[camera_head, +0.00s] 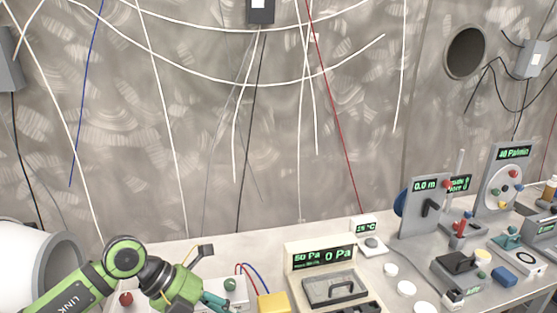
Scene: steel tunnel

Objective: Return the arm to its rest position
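My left arm, green and black, comes in at the lower left. Its gripper (198,278) is over the near left part of the bench, with its fingers spread apart. Nothing is visibly held between them. A teal part (217,301) shows just beside the gripper; whether they touch I cannot tell. My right arm and gripper are not in view.
The grey bench (440,243) runs along the steel wall. A "50 Pa 0 Pa" display box (320,256), a yellow block (273,303) and a red knob (126,298) stand near the gripper. A white cylinder (22,262) is at left. Several instruments crowd the right; cables hang above.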

